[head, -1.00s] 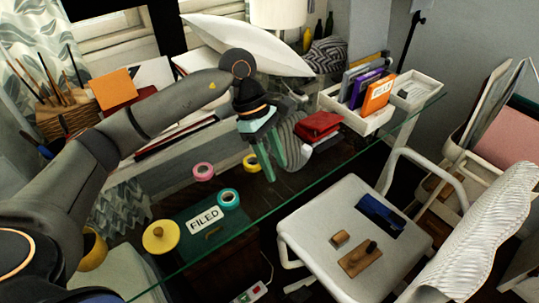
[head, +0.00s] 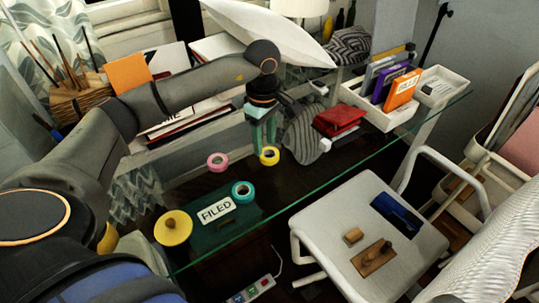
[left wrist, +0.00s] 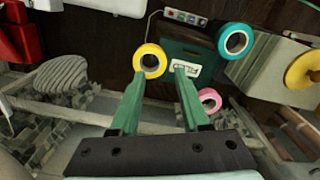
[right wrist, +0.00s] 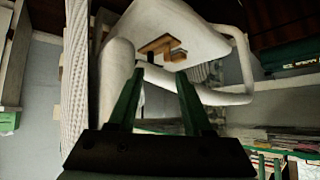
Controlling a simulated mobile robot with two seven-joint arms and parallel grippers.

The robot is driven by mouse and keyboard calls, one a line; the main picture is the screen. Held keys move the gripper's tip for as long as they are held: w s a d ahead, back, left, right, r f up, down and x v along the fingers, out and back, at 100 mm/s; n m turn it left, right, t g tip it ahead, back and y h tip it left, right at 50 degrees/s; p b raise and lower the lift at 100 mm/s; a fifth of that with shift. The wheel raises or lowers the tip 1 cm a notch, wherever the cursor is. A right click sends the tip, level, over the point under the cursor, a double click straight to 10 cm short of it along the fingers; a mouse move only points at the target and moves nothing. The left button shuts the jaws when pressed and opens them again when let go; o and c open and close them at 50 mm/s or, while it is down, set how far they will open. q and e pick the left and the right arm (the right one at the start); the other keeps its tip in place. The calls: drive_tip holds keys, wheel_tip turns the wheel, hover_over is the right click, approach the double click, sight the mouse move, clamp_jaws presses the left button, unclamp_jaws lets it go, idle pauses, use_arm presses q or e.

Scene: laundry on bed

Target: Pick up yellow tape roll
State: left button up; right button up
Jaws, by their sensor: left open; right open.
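The yellow tape roll (head: 269,163) lies flat on the glass desk, right of the pink tape roll (head: 217,168). My left gripper (head: 262,143) is open and empty, its green fingers just above and behind the yellow roll in the head view. In the left wrist view, the yellow tape roll (left wrist: 138,66) is by the left fingertip and apart from the other finger; whether it touches cannot be told. My right gripper (right wrist: 160,72) is open and empty in the right wrist view, facing a white chair (right wrist: 190,40), away from the rolls.
A grey striped object (head: 302,136) and red box (head: 340,120) stand right of my left gripper. The glass edge runs close to the chair.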

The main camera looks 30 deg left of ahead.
sight(265, 158)
use_arm(q)
drive_tip(key=f, duration=0.4)
drive_tip(key=shift+s+d+f, duration=0.15)
drive_tip(key=shift+s+f, duration=0.05)
drive_tip(key=shift+c, duration=0.2)
clamp_jaws()
